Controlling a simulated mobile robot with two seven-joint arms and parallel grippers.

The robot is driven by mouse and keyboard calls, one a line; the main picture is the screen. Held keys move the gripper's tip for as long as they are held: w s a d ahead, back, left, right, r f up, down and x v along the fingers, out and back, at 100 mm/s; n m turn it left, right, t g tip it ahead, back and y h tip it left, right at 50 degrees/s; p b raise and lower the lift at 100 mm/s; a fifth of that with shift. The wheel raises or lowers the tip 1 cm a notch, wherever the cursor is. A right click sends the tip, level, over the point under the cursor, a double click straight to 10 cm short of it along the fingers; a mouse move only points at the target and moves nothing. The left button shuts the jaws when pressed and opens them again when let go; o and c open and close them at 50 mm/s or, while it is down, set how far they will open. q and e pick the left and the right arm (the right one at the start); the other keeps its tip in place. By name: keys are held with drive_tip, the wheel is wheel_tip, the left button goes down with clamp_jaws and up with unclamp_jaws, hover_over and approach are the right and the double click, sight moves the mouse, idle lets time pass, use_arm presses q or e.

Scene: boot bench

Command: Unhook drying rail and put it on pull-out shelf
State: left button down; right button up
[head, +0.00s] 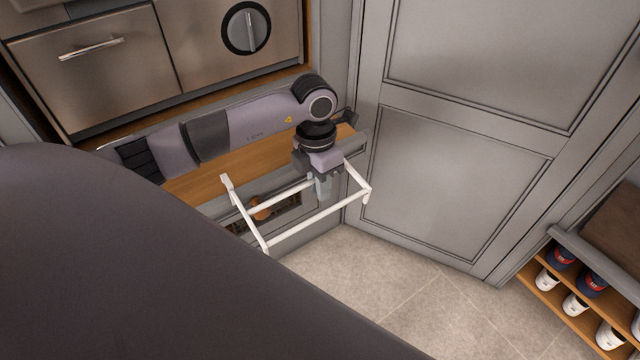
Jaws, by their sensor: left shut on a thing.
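The drying rail (318,219) is a white open frame of thin bars with end arms, near the middle of the head view. My left gripper (323,187) points down and is shut on the rail's rear bar, near its right end. The rail is beside the front of a wooden surface (215,184), with the floor below its right part. I cannot tell whether its end arms touch anything. The wooden surface lies below the steel fronts, partly hidden by my left arm; I cannot tell if it is the pull-out shelf. My right gripper is not in view.
A steel drawer front with a handle (91,48) and a panel with a round dial (246,29) stand behind. A grey panelled door (455,150) is close on the right. A rack with several shoes (575,303) stands at lower right. The tiled floor (400,290) is clear.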

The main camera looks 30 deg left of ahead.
use_arm(q)
drive_tip(key=shift+r+p, duration=0.95)
drive_tip(key=shift+r, duration=0.5)
